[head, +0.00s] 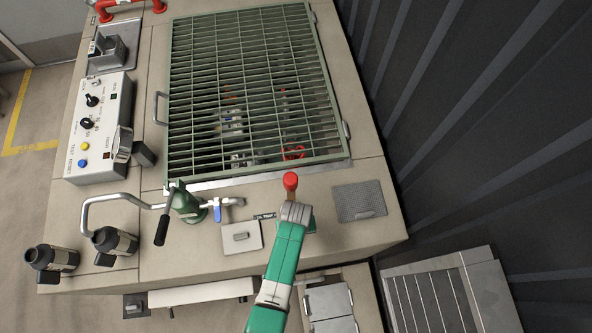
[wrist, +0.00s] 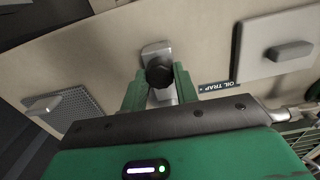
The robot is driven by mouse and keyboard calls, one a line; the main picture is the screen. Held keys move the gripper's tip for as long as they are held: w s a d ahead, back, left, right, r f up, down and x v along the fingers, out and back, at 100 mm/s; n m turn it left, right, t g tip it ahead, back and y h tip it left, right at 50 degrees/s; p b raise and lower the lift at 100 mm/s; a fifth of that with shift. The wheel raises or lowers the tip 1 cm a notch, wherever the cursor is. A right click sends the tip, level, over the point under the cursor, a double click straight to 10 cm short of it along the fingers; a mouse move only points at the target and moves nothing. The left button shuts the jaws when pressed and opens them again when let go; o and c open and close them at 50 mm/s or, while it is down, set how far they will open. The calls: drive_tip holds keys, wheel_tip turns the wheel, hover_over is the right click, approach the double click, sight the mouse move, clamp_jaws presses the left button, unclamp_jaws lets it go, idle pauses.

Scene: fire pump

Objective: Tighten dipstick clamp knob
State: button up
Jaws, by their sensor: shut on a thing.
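In the wrist view a dark, ridged knob (wrist: 159,73) sits between the two green fingers of my gripper (wrist: 157,84). The knob is in front of a light grey metal bracket (wrist: 156,48) on the beige deck. The fingers are closed on the knob from both sides. In the head view my gripper (head: 296,212) is low over the deck, in front of the grate. A red-topped piece (head: 290,181) stands just beyond it. The knob is hidden behind my arm in that view, and I cannot tell how the red piece joins the bracket.
A small lidded plate (head: 241,237) and an "OIL TRAP" label (head: 264,216) lie left of my gripper. A green valve with a bent pipe (head: 188,203) stands farther left. The green grate (head: 255,90) lies beyond.

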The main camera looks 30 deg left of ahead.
drive_tip(key=o, duration=1)
drive_tip(key=shift+c, duration=0.2)
wheel_tip(320, 180, up, 8)
drive_tip(key=shift+f+p, duration=0.1)
drive_tip(key=shift+p, duration=0.6)
